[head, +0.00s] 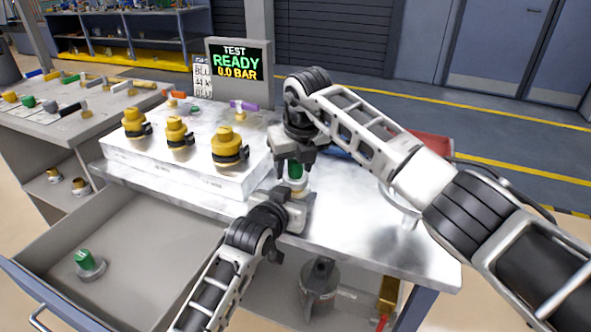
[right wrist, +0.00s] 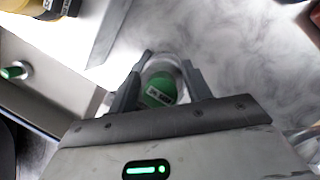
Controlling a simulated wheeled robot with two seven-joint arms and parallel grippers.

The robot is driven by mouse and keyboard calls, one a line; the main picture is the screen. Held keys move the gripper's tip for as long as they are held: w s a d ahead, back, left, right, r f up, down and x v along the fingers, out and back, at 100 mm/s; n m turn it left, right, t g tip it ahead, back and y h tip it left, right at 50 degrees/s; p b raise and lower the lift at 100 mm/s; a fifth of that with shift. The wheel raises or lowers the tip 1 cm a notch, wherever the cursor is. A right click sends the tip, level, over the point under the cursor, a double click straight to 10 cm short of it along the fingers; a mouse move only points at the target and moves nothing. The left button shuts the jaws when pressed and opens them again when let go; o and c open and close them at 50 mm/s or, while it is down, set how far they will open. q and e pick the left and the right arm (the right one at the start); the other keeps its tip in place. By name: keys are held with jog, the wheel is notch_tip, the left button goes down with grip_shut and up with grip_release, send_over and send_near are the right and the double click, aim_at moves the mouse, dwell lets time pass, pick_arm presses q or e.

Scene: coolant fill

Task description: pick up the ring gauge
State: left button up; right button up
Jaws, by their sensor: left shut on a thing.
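A green-topped piece with a pale metal lower part (head: 296,172), likely the ring gauge, stands upright over the bench near its front edge. In the right wrist view its round green top (right wrist: 160,91) carries a small label and has a pale rim around it. My left gripper (head: 290,200) is low at this piece and shut on it; the jaws hide its lower end. My right gripper (head: 294,155) points down from above, its open fingers on either side of the green top. A similar green-topped piece with a grey flange (head: 88,262) is in the open drawer (head: 150,235).
A metal block (head: 185,165) with several yellow-capped fittings stands left of the grippers. A display (head: 236,62) reads "TEST READY 0.0 BAR". A red tray (head: 432,147) is partly behind my right arm. The bench top (head: 345,225) is clear at front right.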

pick_arm(q)
jog(key=shift+f, duration=0.1)
pick_arm(e)
jog(key=shift+r, duration=0.1)
notch_tip(320, 180, up, 14)
dwell(0.8)
pick_arm(q)
jog(key=o, duration=1)
